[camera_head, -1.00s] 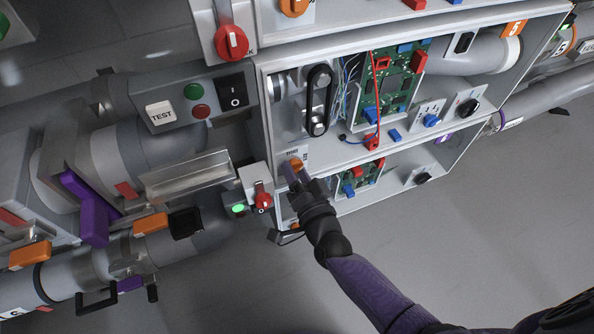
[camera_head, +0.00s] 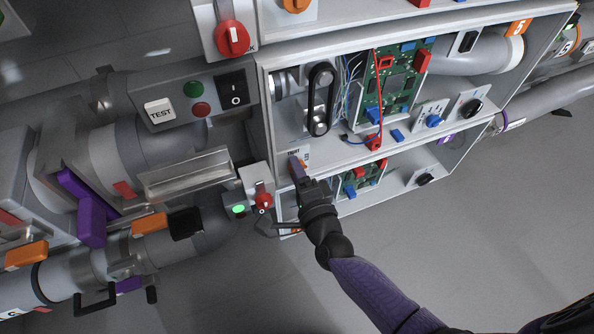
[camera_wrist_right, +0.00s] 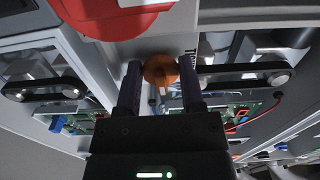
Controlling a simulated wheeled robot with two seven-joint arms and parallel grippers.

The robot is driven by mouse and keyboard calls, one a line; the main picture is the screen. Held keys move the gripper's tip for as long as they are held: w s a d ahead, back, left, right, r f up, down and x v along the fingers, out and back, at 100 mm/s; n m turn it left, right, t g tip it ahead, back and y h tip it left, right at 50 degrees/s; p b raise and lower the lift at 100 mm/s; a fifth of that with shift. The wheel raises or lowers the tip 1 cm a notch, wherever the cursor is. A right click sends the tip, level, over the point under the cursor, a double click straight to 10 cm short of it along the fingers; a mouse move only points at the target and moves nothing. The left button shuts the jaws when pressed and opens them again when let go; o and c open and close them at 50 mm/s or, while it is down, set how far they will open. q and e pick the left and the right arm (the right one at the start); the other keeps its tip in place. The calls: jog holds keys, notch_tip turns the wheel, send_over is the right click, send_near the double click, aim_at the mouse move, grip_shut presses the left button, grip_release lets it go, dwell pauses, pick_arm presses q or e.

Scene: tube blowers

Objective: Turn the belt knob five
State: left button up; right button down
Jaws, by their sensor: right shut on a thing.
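The belt knob is a small orange knob (camera_wrist_right: 160,71) in the right wrist view, below the black belt loop (camera_head: 320,98) inside the open upper housing. A small printed label (camera_head: 293,153) is beside it. My right gripper (camera_wrist_right: 161,84) is shut on the knob, with one dark finger on each side of it. In the head view my right gripper (camera_head: 298,170) reaches up from below and hides most of the knob. My left gripper is in neither view.
A green circuit board (camera_head: 392,82) with a red cable lies right of the belt. A larger red knob (camera_head: 232,38) is above. Open floor lies at lower right.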

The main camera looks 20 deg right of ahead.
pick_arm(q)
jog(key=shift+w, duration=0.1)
pick_arm(e)
jog(key=shift+f, duration=0.1)
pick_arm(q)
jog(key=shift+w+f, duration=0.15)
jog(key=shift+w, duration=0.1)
pick_arm(e)
jog(key=shift+m, duration=0.3)
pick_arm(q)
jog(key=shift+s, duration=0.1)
pick_arm(e)
jog(key=c, duration=0.6)
grip_release()
jog(key=shift+o, duration=0.6)
pick_arm(q)
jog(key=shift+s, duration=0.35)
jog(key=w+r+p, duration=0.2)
jog(key=p, duration=0.1)
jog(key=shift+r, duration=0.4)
pick_arm(e)
jog(key=s, duration=1)
jog(key=shift+d, duration=0.15)
